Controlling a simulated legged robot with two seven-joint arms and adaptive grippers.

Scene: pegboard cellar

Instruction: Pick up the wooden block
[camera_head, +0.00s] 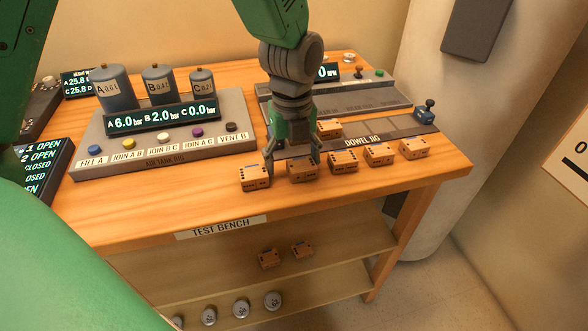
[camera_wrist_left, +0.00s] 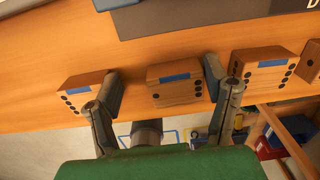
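Several small wooden blocks with black dots and blue marks stand in a row along the front of the bench. My left gripper (camera_head: 292,165) points down over this row and is open. One wooden block (camera_head: 302,169) is at its fingers; in the left wrist view this block (camera_wrist_left: 176,86) shows between the two spread fingertips (camera_wrist_left: 163,82), closer to the right one. Another wooden block (camera_head: 255,177) stands just left of the gripper, near the left finger. I cannot tell whether either finger touches a block. My right gripper is not in view.
More blocks (camera_head: 343,161) stand close on the right. Behind are the grey dowel jig (camera_head: 390,131) and a tank panel (camera_head: 165,166) with buttons and three cylinders. The bench (camera_head: 150,213) has a near front edge; a lower shelf (camera_head: 335,249) holds two blocks.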

